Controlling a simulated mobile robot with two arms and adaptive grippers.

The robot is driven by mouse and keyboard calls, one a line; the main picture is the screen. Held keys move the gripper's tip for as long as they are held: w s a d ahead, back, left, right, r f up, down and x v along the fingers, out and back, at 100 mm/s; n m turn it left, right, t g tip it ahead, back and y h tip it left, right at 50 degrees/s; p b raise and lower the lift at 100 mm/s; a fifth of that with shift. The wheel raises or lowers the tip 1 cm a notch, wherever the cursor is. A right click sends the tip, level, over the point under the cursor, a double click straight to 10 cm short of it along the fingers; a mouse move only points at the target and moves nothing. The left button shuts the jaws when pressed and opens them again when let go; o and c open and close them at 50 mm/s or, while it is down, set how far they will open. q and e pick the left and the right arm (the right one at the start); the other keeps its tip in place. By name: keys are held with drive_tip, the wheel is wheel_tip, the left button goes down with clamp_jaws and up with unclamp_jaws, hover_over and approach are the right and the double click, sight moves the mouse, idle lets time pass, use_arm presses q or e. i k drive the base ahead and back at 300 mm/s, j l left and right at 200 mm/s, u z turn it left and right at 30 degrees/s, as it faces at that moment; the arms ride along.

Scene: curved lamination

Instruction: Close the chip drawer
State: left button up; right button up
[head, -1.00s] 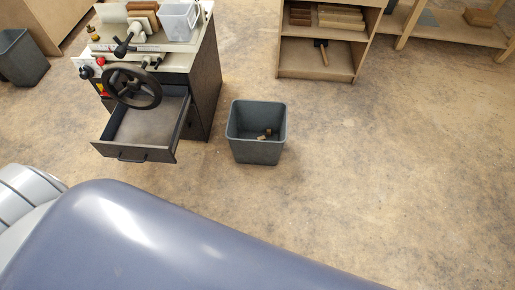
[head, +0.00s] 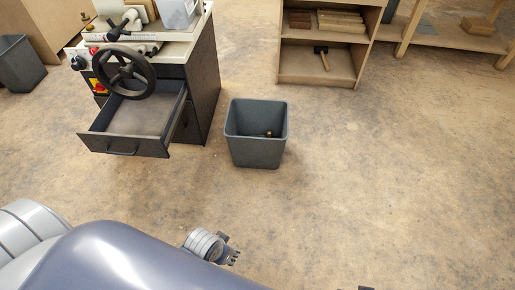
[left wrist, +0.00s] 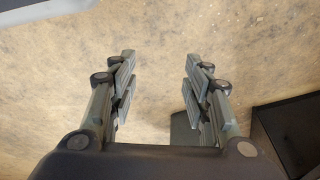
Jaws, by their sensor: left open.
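The chip drawer (head: 153,149) is a dark drawer in the lower part of the machine cabinet (head: 203,85) at upper left. It is pulled well out, with a handle on its front and an empty-looking inside. A black handwheel (head: 124,92) hangs above its back part. My left gripper (head: 231,254) is low in the head view, in front of the drawer and to its right, well apart from it. In the left wrist view its two fingers (left wrist: 160,90) are spread with only floor between them.
A grey bin (head: 256,150) with small scraps in it stands on the floor right of the drawer. A wooden shelf unit (head: 318,82) stands behind. Dark box-like shapes (left wrist: 290,130) show at right in the left wrist view. The floor at right is clear.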

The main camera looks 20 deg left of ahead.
sight(146, 127)
drive_tip(key=u, duration=1.95)
